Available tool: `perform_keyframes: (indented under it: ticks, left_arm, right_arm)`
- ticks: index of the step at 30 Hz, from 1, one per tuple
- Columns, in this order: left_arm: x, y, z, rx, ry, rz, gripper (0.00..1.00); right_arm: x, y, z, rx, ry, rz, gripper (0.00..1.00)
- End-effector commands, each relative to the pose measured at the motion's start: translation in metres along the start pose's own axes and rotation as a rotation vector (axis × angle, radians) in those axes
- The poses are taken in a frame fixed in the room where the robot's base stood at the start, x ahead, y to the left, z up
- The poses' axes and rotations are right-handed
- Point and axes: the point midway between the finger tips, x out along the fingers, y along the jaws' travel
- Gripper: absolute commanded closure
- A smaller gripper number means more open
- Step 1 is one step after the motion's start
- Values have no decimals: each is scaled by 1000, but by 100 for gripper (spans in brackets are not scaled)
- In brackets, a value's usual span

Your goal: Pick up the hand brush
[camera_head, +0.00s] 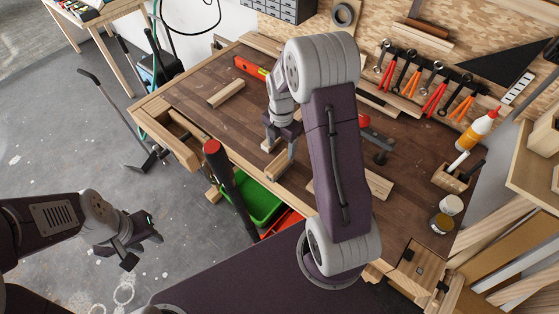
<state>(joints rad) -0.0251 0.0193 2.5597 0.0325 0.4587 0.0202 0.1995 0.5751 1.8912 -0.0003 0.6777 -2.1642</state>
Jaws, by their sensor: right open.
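I cannot make out a hand brush for certain. A pale wooden piece (278,163) shows at the bench's front edge, right under my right gripper (279,148); it may be part of the brush, but the gripper and arm cover much of that area. My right gripper points down over the front of the workbench with its fingers apart. Whether anything lies between them is unclear. My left gripper (141,251) is at the lower left, above the grey floor and away from the bench. Its fingers are spread and it is empty.
The workbench (200,85) holds a wooden block (226,93), a red level (249,67) and a dark clamp-like tool (376,146). A dark, red-topped post (228,180) stands before it, near a green bin (262,202). A glue bottle (478,130) stands at right.

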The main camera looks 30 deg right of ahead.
Motion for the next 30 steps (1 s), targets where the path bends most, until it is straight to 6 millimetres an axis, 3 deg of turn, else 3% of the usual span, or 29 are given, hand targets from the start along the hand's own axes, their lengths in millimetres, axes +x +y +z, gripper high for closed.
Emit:
perform_keyframes:
  ticks: [2,9,15,22,30]
  left_arm:
    - [0,0,0,0,0,0,64]
    - [-6,0,0,0,0,0,64]
    - [-8,0,-1,0,0,0,64]
    - [-16,0,-2,0,0,0,64]
    - [-16,0,-2,0,0,0,64]
  right_arm:
    - [1,0,0,2,0,1,35]
    - [34,-1,-1,2,1,-1,35]
    - [43,-1,-3,1,1,-1,35]
    - [83,-3,-9,1,1,-1,35]
    - [90,-2,-8,2,-2,3,35]
